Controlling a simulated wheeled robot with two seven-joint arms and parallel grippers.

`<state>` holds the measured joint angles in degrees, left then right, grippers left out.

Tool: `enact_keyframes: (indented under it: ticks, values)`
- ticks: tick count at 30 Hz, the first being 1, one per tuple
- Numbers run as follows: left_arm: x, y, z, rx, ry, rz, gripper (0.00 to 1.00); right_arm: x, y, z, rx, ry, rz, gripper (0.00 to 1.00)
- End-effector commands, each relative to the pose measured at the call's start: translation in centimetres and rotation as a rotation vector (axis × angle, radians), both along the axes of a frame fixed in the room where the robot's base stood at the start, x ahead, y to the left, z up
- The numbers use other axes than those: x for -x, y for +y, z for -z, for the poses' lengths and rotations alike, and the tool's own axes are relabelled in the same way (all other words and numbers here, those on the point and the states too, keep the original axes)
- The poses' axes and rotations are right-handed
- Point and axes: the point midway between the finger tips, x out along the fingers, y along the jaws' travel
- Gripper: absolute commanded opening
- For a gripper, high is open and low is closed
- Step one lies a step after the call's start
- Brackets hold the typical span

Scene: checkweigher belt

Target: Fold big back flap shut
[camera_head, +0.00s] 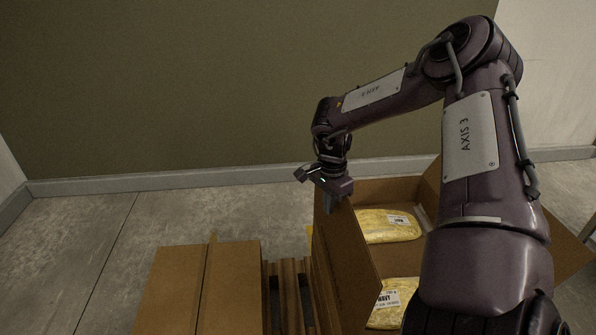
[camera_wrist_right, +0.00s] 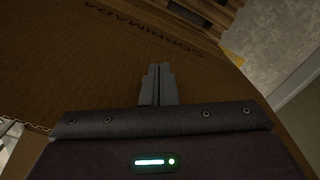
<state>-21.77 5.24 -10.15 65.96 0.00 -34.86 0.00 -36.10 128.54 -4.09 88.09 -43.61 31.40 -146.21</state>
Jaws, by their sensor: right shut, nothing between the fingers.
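An open cardboard carton holds yellow bags with white labels, one farther back (camera_head: 388,226) and one nearer (camera_head: 383,300). A large brown flap (camera_head: 347,268) stands up along the carton's left side. I cannot tell whether it is the one the task calls the big back flap. My right gripper (camera_head: 331,204) is shut and empty, fingers pointing down at the far upper corner of this flap. In the right wrist view the shut fingers (camera_wrist_right: 157,84) are in front of a printed cardboard panel (camera_wrist_right: 90,65); contact cannot be told. My left gripper is not in view.
Another closed carton (camera_head: 200,290) stands at the lower left, with wooden pallet slats (camera_head: 287,290) between it and the open carton. My right arm hides the open carton's right part. Grey floor (camera_head: 120,225) is clear at the left, up to the wall.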

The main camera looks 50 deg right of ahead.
Motion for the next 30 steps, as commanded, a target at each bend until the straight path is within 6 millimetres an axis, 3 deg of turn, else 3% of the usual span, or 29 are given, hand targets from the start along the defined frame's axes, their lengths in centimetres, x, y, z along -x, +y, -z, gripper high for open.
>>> enact_keyframes:
  ticks: [3, 16, 30]
  values:
    - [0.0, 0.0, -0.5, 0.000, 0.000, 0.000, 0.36, 1.1, -0.3, 0.4, -0.009, 0.015, 0.002, 0.00]
    - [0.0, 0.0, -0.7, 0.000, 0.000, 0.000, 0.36, 1.3, -0.7, 0.4, -0.008, 0.011, 0.001, 0.00]
    - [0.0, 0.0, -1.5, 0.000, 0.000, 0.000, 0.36, 4.0, -4.1, 1.5, -0.007, 0.009, 0.003, 0.00]
